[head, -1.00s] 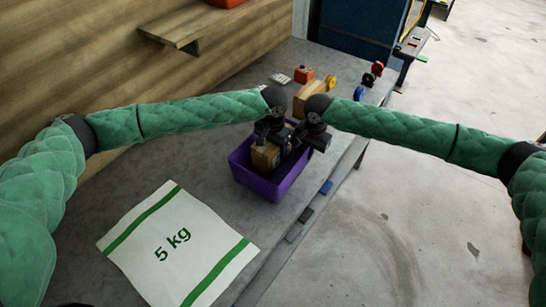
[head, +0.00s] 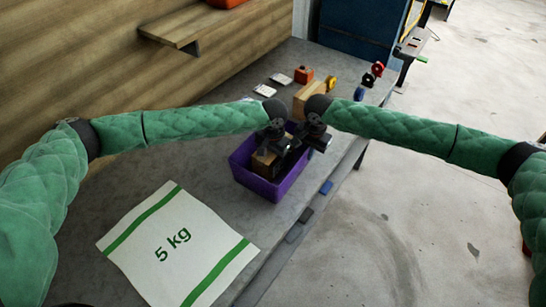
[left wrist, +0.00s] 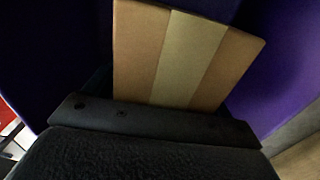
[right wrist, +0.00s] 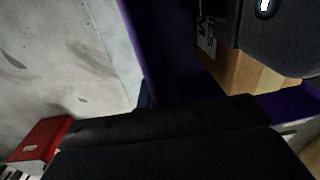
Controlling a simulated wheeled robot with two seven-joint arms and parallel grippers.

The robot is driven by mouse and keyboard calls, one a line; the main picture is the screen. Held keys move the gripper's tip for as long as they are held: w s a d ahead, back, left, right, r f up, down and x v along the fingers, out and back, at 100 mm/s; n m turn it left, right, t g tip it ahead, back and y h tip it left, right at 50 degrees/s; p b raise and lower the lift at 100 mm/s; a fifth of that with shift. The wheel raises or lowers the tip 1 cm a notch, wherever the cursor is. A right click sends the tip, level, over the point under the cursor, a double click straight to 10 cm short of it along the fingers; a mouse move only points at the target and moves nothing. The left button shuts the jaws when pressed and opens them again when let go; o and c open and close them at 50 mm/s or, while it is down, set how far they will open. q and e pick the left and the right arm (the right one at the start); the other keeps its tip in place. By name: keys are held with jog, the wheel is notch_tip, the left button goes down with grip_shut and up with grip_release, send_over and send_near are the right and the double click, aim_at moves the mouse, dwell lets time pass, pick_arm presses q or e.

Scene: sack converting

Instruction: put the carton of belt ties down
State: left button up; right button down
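The carton of belt ties (head: 263,162) is a small brown box with a paler tape stripe, low inside the purple bin (head: 280,188). The carton fills the middle of the left wrist view (left wrist: 185,55) and shows a dark-printed side in the right wrist view (right wrist: 225,60). My left gripper (head: 272,140) is at the carton's top, close against it. My right gripper (head: 300,146) reaches into the bin to the right of the carton; a gap shows between them in the right wrist view. The fingertips of both are largely hidden, as is the carton's underside.
A white "5 kg" sack (head: 175,245) lies flat on the grey bench (head: 225,180). Behind the bin are a wooden block (head: 310,97), an orange box (head: 304,75), white cards (head: 264,90) and small coloured rolls. A wooden wall (head: 90,70) with a shelf stands left.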

pick_arm(q)
notch_tip(320, 180, up, 12)
jog(key=shift+r, duration=0.1)
dwell(0.6)
pick_arm(e)
jog(key=c, duration=1.5)
grip_release()
jog(key=shift+c, duration=0.2)
jog(key=shift+r, duration=0.1)
